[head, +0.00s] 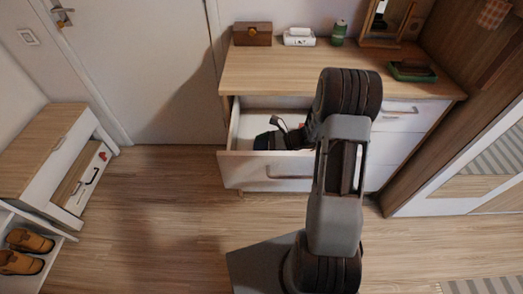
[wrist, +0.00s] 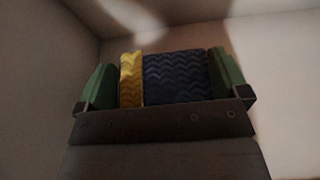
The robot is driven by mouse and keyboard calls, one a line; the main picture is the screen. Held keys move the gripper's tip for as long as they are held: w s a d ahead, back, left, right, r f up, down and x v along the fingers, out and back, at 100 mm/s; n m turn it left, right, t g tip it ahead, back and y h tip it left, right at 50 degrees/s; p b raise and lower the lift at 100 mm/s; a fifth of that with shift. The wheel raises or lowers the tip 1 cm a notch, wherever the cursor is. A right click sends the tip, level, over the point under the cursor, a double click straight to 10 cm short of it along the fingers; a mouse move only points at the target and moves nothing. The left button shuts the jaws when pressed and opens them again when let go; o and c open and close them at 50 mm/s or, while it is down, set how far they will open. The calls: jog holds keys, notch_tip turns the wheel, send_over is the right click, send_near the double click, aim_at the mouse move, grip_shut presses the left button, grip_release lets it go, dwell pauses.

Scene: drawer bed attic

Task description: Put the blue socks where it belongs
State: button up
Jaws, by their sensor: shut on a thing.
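The blue socks (wrist: 180,76) show in the wrist view as a dark navy bundle with a zigzag knit and a yellow band at its left. My gripper (wrist: 163,84) is shut on them, with a green pad at each side. In the head view my gripper (head: 283,137) reaches down into the open top-left drawer (head: 248,170) of the dresser. The socks are inside the drawer walls, and a small dark patch beside the gripper may be them. Whether they touch the drawer floor I cannot tell.
The dresser top (head: 275,70) carries a wooden box (head: 252,34), a white box (head: 299,37), a green can (head: 339,33) and a green-brown stack (head: 412,71). A bench (head: 50,145) and brown shoes (head: 25,250) are at left. The floor between is clear.

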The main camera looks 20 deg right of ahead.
jog(key=shift+f, duration=0.2)
jog(key=o, duration=0.6)
jog(key=shift+c, duration=0.2)
jog(key=shift+r, duration=0.25)
jog(key=p+v, duration=0.1)
jog(key=v, duration=1.1)
jog(key=shift+f, duration=0.1)
